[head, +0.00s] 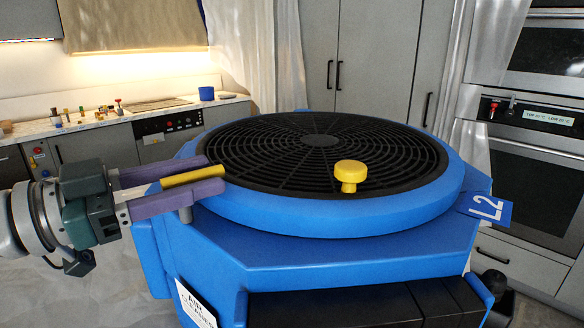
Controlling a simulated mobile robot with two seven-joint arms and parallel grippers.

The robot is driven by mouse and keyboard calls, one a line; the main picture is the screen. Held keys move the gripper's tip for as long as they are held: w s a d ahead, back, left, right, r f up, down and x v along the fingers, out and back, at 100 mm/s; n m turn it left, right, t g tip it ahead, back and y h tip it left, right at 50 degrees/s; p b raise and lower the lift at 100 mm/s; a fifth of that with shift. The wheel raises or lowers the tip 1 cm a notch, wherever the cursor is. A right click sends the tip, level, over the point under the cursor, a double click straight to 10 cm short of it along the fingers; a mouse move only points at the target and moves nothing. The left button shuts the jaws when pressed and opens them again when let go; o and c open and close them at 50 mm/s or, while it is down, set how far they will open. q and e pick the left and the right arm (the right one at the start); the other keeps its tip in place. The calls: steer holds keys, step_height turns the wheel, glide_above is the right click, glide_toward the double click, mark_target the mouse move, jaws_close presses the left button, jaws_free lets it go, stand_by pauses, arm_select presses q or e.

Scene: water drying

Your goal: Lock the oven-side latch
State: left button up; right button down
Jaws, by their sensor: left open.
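A yellow bar-shaped latch handle (193,177) lies at the left rim of a blue round-topped machine (345,262). My left gripper (214,172) reaches in from the left with its two purple fingers apart. The yellow bar lies between the fingers in the picture; I cannot tell whether either finger touches it. A short grey post (186,214) shows below the lower finger. A second yellow piece, a rounded knob (349,174), stands upright at the front right of the black grille (300,150). My right gripper is not in view.
A built-in oven (528,185) with a display stands at the right behind the machine. A counter (110,118) with small objects and a cooktop runs along the back left. Tall grey cabinets (370,65) and white curtains (257,50) are behind. Floor shows at lower left.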

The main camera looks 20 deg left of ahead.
arm_select(q)
steer(key=shift+w+d, duration=0.1)
steer(key=shift+w, duration=0.05)
jaws_close()
stand_by(0.4)
